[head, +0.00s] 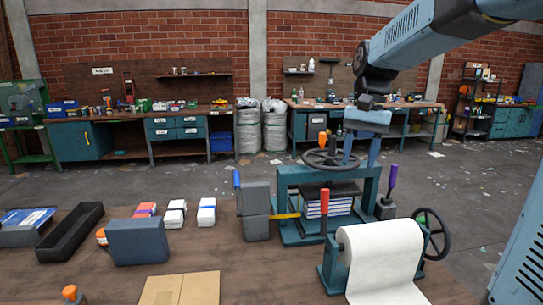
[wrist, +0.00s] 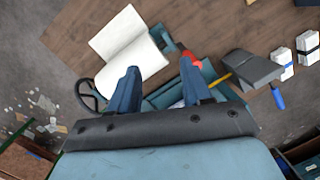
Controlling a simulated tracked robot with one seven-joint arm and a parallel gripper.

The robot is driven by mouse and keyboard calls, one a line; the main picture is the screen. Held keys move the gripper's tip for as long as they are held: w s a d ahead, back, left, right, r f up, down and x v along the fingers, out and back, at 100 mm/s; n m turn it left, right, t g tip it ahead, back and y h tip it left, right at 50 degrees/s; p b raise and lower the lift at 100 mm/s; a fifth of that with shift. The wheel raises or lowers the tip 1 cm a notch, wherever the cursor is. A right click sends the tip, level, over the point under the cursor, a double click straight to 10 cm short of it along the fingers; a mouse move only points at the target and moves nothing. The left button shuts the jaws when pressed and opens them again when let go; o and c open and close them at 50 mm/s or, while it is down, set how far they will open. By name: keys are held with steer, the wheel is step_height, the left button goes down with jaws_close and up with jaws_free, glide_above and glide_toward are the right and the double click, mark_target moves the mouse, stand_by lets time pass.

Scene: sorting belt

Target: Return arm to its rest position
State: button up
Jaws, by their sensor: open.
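My arm (head: 415,45) reaches in from the upper right of the head view, bent at a dark joint. My gripper (head: 361,162) hangs from it, pointing down. It is over or beside the blue press (head: 290,222) with the black handwheel (head: 331,158); the exact gap cannot be told. In the wrist view my gripper (wrist: 158,88) shows two blue fingers spread apart with nothing held between them. Part of the press is hidden behind the fingers there.
A white paper roll (head: 378,250) on a blue stand is at the table's front right. A grey block (head: 255,210), white cartons (head: 175,212), a black tray (head: 70,232) and brown cardboard (head: 180,288) lie leftward. Workbenches line the brick wall behind open floor.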

steer(key=s+d+f+n+t, duration=0.1)
steer(key=s+f+t, duration=0.1)
steer(key=s, duration=0.6)
steer(key=s+d+f+n+t+h, duration=0.1)
steer(key=s+d+f+n+t, duration=0.1)
steer(key=s+t, duration=0.3)
steer(key=shift+s+d, duration=0.3)
steer(key=shift+s, duration=1.35)
steer(key=shift+c, duration=0.6)
steer(key=shift+a, duration=0.1)
